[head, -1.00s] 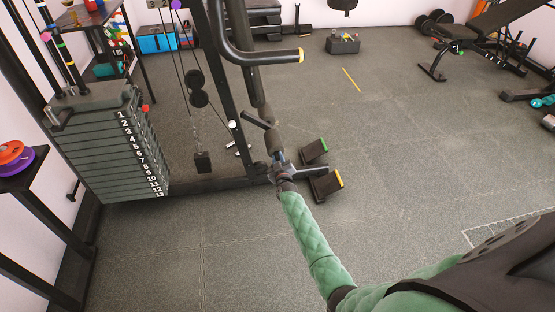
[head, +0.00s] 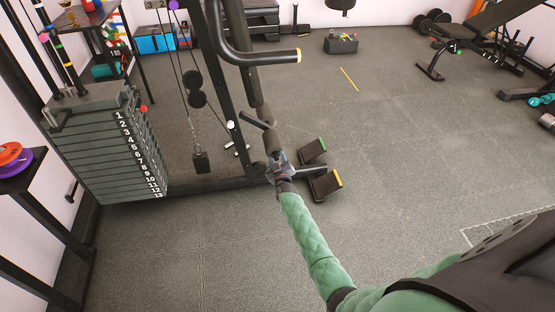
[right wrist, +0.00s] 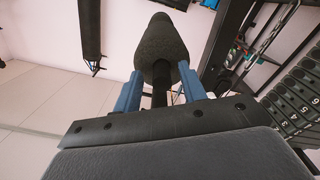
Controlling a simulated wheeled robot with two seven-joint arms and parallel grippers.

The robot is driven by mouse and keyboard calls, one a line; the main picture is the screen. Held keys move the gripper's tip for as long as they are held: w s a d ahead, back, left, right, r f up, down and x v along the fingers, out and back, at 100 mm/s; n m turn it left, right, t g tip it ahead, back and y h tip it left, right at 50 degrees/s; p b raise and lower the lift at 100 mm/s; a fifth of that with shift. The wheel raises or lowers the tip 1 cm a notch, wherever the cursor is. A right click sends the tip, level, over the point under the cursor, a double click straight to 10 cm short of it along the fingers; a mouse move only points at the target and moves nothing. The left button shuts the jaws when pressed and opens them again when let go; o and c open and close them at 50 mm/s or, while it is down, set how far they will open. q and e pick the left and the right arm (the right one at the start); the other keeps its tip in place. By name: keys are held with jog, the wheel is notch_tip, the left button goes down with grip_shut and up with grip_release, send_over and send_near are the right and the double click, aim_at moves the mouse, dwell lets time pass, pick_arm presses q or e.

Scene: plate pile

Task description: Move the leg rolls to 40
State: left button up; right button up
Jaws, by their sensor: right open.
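The leg rolls are dark foam cylinders on the weight machine; one roll (head: 272,142) shows in the head view just beyond my right gripper (head: 279,165). In the right wrist view a foam roll (right wrist: 162,50) stands between and just beyond the two blue fingers of my right gripper (right wrist: 158,92). The fingers are apart, one on each side of a thin dark bar (right wrist: 160,90) below the roll. I cannot tell whether they touch it. My left gripper is not in view.
A numbered weight stack (head: 110,150) stands at the left. Two padded blocks, one with a green edge (head: 313,150) and one with a yellow edge (head: 325,184), sit right of my gripper. A bent black handle (head: 262,55) hangs above.

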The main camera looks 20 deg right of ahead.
jog(key=v, duration=0.7)
jog(key=shift+s+p, duration=0.15)
jog(key=shift+p, duration=0.25)
